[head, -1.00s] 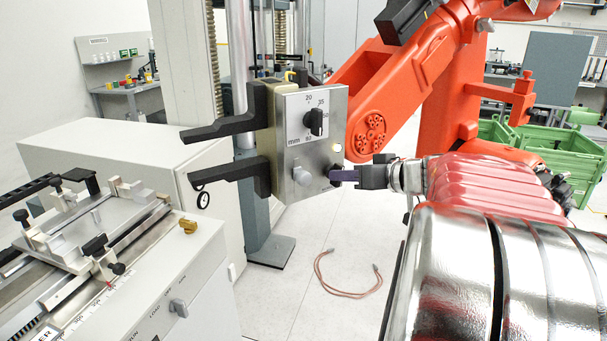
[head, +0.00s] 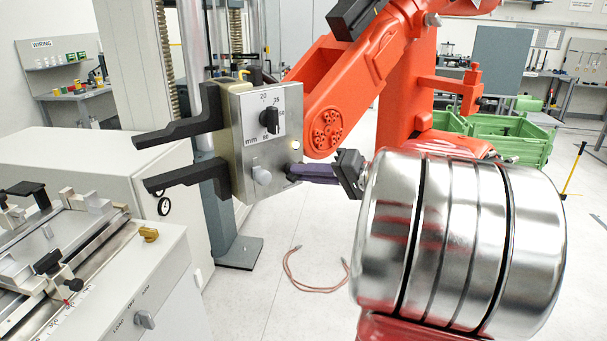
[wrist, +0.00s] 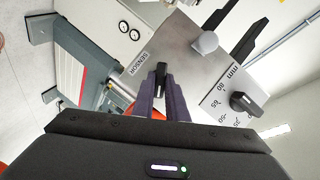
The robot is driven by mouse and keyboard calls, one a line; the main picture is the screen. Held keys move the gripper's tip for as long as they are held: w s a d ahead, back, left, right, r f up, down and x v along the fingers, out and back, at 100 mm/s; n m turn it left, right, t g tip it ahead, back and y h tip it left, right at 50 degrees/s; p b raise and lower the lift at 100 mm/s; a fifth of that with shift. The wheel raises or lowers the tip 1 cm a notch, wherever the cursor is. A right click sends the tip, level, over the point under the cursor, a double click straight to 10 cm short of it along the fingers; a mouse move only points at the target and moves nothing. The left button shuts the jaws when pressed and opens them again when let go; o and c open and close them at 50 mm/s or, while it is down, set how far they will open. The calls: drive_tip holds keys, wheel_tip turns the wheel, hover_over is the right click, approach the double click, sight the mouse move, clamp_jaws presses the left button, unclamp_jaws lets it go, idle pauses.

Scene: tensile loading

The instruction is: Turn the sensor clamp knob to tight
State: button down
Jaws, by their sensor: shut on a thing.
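The sensor clamp knob is a small black knob (wrist: 161,74) on a metal panel (wrist: 180,48), beside the printed word SENSOR, in the wrist view. My gripper (wrist: 160,88) has its two dark purple fingers on either side of this knob and is shut on it. In the head view my gripper (head: 294,172) reaches from the right to the lower right corner of the panel (head: 240,147). I cannot read any tight mark near the knob.
A black pointer knob (head: 270,119) with a mm scale and a silver knob (head: 262,175) sit close on the same panel. Two black arms (head: 180,131) stick out left of it. A white test bench (head: 130,270) stands lower left. A cable (head: 310,287) lies on the floor.

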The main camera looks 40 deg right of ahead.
drive_tip(key=m+t, duration=0.1)
drive_tip(key=m, duration=0.2)
drive_tip(key=f+m+t+y, duration=0.1)
drive_tip(key=m, duration=0.3)
drive_tip(key=m+t, duration=0.1)
drive_tip(key=m, duration=0.2)
drive_tip(key=shift+d+f+m+t+y, duration=0.2)
drive_tip(key=shift+m+t+y, duration=0.1)
drive_tip(key=shift+m+t, duration=0.1)
idle(0.3)
drive_tip(key=c, duration=1.8)
unclamp_jaws()
drive_tip(key=shift+a+r, duration=0.1)
drive_tip(key=shift+r, duration=0.05)
drive_tip(key=shift+o, duration=0.2)
drive_tip(key=v, duration=1.4)
drive_tip(key=shift+w+a, duration=0.1)
